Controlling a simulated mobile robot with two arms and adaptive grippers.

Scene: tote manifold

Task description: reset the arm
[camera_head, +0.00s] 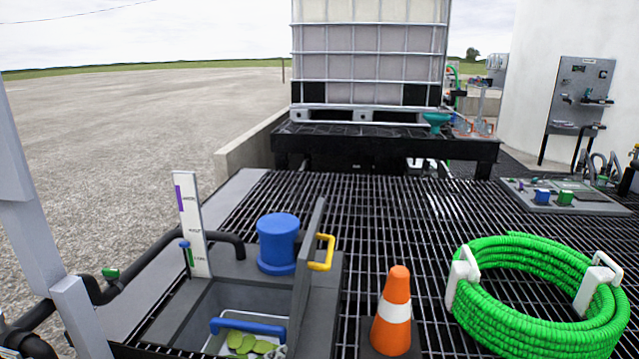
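The task names no object. In front of me is an open grey sump box (172,324) with a raised lid (306,262) that has a yellow handle (322,253). Inside it is a tray with a blue handle (248,326) and several yellow-green pieces (240,343). A blue cap (278,242) stands behind the opening.
An orange cone (393,308) and a coiled green hose (520,290) rest on the dark grating (440,225). A white gauge board (191,225) stands at left. A caged tote (370,55) sits on a black stand behind. A panel (578,92) stands at right. The central grating is clear.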

